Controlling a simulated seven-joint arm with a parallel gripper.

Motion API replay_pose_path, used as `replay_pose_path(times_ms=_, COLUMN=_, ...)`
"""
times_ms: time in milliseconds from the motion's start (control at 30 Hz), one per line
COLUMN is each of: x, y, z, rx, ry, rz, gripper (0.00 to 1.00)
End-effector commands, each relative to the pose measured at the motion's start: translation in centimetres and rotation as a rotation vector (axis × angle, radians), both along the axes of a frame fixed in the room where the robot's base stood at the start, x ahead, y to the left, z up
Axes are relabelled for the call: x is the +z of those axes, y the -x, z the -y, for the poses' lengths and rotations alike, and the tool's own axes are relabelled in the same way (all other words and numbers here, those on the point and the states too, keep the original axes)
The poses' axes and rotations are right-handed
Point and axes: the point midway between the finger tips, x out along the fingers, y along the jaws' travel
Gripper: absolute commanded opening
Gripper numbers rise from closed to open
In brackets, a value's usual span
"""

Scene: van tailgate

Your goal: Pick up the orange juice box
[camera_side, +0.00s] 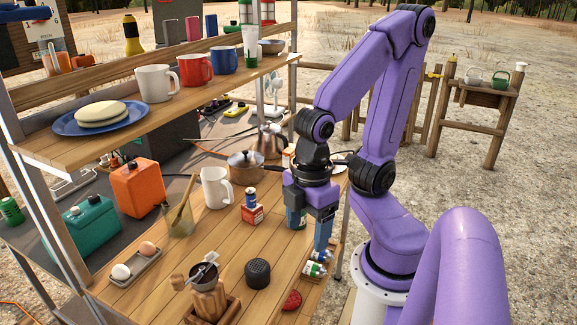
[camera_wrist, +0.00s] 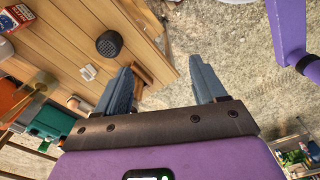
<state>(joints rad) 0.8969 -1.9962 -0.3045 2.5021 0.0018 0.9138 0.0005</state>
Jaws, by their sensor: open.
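I cannot clearly make out a box marked as orange juice. A small carton with orange and white on it (camera_side: 287,157) shows partly behind my arm in the side view; its label cannot be read. A small red and white box (camera_side: 252,214) stands on the wooden table with a little blue can (camera_side: 251,197) on top. A red box with white print (camera_wrist: 17,17) shows at the top left corner of the wrist view. My gripper (camera_side: 309,228) points down near the table's right edge, right of the red box. Its fingers (camera_wrist: 160,68) are apart with nothing between them.
A dark round speaker-like object (camera_side: 258,273), a wooden tray with a mortar (camera_side: 214,309) and small green-and-white containers (camera_side: 315,268) lie near the front. A white mug (camera_side: 216,188) and a pot (camera_side: 245,168) stand behind. A shelf (camera_side: 150,125) overhangs the left.

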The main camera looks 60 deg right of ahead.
Motion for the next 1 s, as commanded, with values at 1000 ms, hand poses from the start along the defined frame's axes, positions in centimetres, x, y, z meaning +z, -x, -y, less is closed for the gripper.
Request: replay_pose_path(times_ms=1000, x=-4.9, y=-26.3, z=23.2, rx=0.158, ry=0.933, rz=-0.058, gripper=0.7)
